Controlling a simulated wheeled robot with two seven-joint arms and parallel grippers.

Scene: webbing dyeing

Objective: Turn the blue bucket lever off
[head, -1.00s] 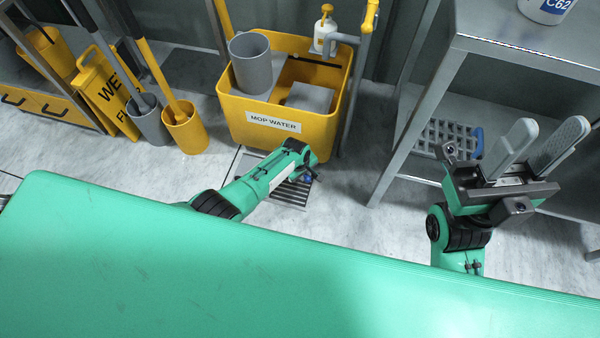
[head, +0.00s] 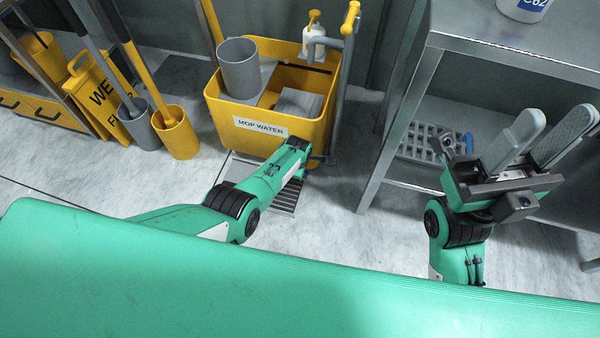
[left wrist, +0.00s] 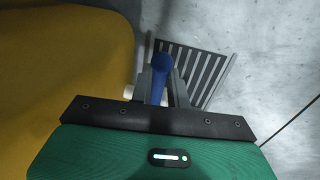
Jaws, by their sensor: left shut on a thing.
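The blue lever (left wrist: 160,66) shows in the left wrist view, low beside the yellow mop bucket wall (left wrist: 75,70). My left gripper (left wrist: 160,88) is shut on the lever, with a finger on each side of it. In the head view the yellow bucket (head: 225,119), labelled MOP WATER, stands at the upper middle. My left arm reaches to its front lower right corner and hides the left fingers and the lever there. My right gripper (head: 545,132) is open and empty, raised in front of the metal shelf.
A floor drain grate (left wrist: 195,68) lies below the lever. A metal shelf (head: 500,60) stands right of the bucket, with a grey tray (head: 418,143) on its lower level. Yellow and grey bins with handles stand left. My green body fills the front.

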